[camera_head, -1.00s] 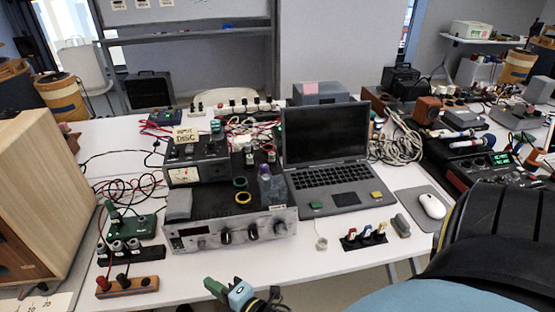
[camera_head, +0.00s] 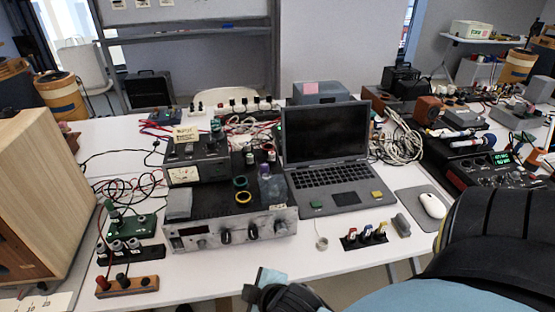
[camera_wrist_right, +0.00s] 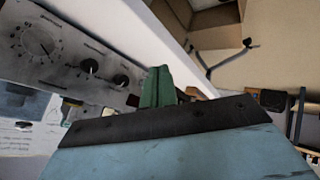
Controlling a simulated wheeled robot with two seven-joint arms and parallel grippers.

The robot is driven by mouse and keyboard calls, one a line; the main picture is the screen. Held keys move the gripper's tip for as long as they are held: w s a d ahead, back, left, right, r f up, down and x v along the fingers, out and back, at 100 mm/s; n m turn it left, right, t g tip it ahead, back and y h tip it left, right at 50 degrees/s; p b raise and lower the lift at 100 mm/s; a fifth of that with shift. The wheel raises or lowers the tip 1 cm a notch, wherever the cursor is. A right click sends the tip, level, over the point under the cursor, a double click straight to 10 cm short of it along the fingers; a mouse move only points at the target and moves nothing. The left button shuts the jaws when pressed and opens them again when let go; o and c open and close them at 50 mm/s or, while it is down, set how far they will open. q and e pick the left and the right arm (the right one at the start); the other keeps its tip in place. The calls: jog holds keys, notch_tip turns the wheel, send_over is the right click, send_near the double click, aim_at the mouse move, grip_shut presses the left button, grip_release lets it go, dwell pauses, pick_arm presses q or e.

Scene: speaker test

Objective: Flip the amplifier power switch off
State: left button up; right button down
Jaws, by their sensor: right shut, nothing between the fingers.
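The amplifier (camera_head: 265,226) stands at the table's front, its grey front panel with black knobs facing me. In the right wrist view its panel (camera_wrist_right: 62,72) shows tilted at upper left, with a large round dial and smaller black knobs. I cannot make out the power switch or its position. My right gripper (camera_wrist_right: 157,88) has its green fingers shut and empty, overlapping the panel's lower right end in that view; contact cannot be told. In the head view only its light blue and black wrist part shows, below the amplifier at the front edge. My left gripper is not in view.
A meter box (camera_head: 195,172) stands on the amplifier. A laptop (camera_head: 330,180) is right of it, with a row of small switches (camera_head: 365,238) in front. A wooden speaker (camera_head: 40,190) stands at left, near terminal blocks (camera_head: 128,286). Bare table lies before the amplifier.

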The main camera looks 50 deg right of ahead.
jog(key=s+f+m+g, duration=0.5)
jog(key=s+f, duration=0.1)
jog(key=s, duration=0.3)
jog(key=shift+s+a+f+g+y, duration=0.15)
jog(key=shift+a+f+g+y, duration=0.15)
jog(key=shift+a+g, duration=0.1)
